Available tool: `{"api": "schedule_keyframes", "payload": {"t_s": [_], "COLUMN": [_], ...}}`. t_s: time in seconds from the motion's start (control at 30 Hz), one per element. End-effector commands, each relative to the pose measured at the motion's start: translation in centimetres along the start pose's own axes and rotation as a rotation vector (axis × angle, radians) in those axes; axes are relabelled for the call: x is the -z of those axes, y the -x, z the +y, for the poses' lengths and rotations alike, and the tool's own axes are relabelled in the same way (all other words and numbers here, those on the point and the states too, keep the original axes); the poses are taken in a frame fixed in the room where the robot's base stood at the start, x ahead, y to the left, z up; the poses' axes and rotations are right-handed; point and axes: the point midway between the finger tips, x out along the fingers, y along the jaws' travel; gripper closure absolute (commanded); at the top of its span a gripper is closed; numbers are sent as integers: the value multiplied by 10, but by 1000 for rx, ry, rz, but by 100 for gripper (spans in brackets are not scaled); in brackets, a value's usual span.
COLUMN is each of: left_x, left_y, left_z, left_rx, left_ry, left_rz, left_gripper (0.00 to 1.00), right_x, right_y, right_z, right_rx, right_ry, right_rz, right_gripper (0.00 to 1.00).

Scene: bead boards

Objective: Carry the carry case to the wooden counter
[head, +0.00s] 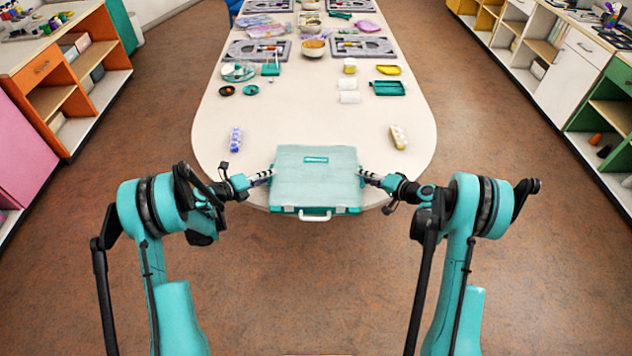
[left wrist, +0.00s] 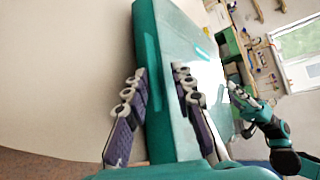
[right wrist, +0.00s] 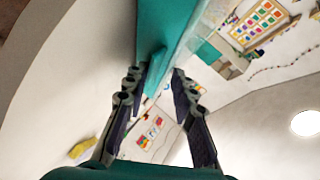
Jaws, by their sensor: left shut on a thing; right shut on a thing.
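The carry case (head: 316,180) is a flat teal box with a pale translucent lid and a white handle at its near edge. It lies at the near end of the long cream table, in the middle of the head view. My left gripper (head: 268,177) is shut on its left edge. In the left wrist view the fingers (left wrist: 160,95) sit on both sides of the case wall (left wrist: 155,70). My right gripper (head: 364,176) is shut on its right edge. In the right wrist view the fingers (right wrist: 158,85) straddle the case wall (right wrist: 150,35). I cannot make out a wooden counter for certain.
The cream table (head: 310,120) carries trays, bowls and a green tray (head: 388,88) further back. A blue-white beaded piece (head: 236,139) and a yellowish one (head: 398,136) lie beyond the case. Shelf units (head: 60,80) line the left and right sides. Brown floor (head: 510,150) is clear around the table.

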Motion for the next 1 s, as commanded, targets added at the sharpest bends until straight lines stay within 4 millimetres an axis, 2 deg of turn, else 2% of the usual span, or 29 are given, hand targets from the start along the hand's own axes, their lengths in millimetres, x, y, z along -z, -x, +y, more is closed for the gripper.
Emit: {"api": "schedule_keyframes", "payload": {"t_s": [0.2,0.4,1.0], "left_x": [-10,-15,-15], "left_y": [10,15,15], "left_z": [-21,-33,-33], "left_rx": [0,0,0], "left_ry": [0,1,2], "left_rz": [-2,-2,-2], "left_gripper": [100,100,100], "right_x": [10,15,15], "right_y": [10,15,15], "right_z": [-21,-33,-33], "right_rx": [0,0,0], "right_ry": [2,2,2], "right_rz": [2,2,2], "right_gripper": [100,100,100]}}
